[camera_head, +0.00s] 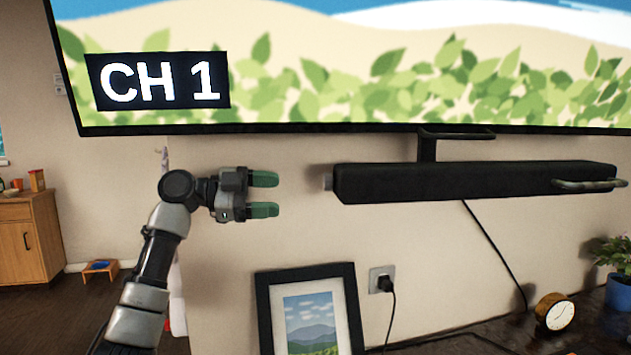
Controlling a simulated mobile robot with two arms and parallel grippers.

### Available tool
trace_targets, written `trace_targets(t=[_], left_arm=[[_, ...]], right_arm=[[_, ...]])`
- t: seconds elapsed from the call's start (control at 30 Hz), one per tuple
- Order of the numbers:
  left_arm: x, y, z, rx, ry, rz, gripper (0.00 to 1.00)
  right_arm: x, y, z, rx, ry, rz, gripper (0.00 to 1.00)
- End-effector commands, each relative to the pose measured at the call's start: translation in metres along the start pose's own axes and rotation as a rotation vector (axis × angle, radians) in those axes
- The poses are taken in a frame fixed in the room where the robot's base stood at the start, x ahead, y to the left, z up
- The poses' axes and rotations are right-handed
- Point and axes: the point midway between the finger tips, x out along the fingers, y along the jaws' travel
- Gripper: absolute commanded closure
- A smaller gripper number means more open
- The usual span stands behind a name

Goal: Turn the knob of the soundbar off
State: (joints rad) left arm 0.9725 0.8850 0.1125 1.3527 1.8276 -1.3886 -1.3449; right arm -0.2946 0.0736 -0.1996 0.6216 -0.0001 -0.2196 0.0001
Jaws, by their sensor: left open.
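The soundbar (470,182) is a long black bar on the wall below the television. Its knob (328,183) is a small grey piece at the bar's left end. My left gripper (264,194) has two green-tipped fingers, one above the other, pointing right toward the knob. It is open and empty, with a clear gap in the picture between its fingertips and the knob. The knob's turned position is too small to tell. My right gripper does not show.
The television (340,70) showing "CH 1" hangs above. Below stand a framed picture (310,312), a wall socket with a plug (383,282), a clock (554,313) and a potted plant (619,290). A wooden cabinet (28,238) is far left. The wall around the knob is clear.

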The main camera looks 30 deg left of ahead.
Motion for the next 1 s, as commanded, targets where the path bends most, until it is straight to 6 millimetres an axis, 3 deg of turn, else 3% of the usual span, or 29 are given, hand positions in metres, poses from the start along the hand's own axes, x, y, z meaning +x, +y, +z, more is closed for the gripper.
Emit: trace_targets(t=[0.07, 0.17, 0.7, 1.0], left_arm=[[-0.009, -0.009, -0.012, 0.027, 0.032, -0.018, 0.37], [-0.007, -0.013, -0.018, 0.038, 0.048, -0.024, 0.37], [0.083, -0.015, -0.023, 0.036, 0.046, -0.024, 0.37], [0.095, -0.014, -0.021, 0.038, 0.045, -0.025, 0.37]], right_arm=[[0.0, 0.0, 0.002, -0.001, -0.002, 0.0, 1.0], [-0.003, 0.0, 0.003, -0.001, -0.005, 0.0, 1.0], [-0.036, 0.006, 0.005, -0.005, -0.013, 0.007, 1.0], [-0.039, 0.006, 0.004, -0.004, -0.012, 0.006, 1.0]])
